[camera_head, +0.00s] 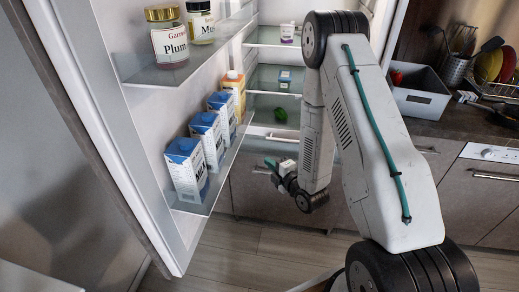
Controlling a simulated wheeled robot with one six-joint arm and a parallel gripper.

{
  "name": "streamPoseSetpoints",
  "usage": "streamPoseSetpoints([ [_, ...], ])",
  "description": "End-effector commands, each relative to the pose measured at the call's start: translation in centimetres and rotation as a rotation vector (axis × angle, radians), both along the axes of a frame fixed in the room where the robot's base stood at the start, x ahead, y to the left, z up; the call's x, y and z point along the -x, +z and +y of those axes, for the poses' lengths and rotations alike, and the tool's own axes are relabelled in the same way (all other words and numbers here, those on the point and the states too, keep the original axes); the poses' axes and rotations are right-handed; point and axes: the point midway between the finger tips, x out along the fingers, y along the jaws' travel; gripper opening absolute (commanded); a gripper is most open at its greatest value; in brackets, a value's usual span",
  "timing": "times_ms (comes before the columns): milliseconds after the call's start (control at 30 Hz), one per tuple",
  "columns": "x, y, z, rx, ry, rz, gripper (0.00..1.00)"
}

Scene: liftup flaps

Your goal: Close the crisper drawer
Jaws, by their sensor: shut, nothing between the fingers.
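The fridge stands open, and its interior shows between the door and my arm. A pale front with a thin dark line, apparently the crisper drawer (258,131), is at the bottom of the interior. My arm hides its right part, and I cannot tell how far it is pulled out.
The open fridge door (110,130) fills the left, with jars (168,45) on its upper shelf and several cartons (184,170) on its lower shelf. Wooden floor (235,250) is clear below.

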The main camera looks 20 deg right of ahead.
Motion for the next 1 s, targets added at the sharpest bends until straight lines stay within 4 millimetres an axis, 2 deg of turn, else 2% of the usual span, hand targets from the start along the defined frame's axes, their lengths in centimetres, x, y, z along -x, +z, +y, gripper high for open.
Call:
streamPoseSetpoints([
  [33, 0.8, -0.9, 0.0, 0.008, -0.001, -0.028, 0.00],
  [200, 2.1, -1.6, 0.0, 0.033, -0.004, -0.107, 0.00],
  [333, 1.6, -1.6, 0.1, 0.038, -0.005, -0.126, 0.00],
  [467, -0.3, -1.5, 0.5, 0.038, -0.003, -0.128, 0.00],
  [833, -7.9, -1.5, 2.0, 0.036, -0.004, -0.126, 0.00],
  [1000, -9.8, -1.6, 0.3, 0.036, -0.007, -0.124, 0.00],
])
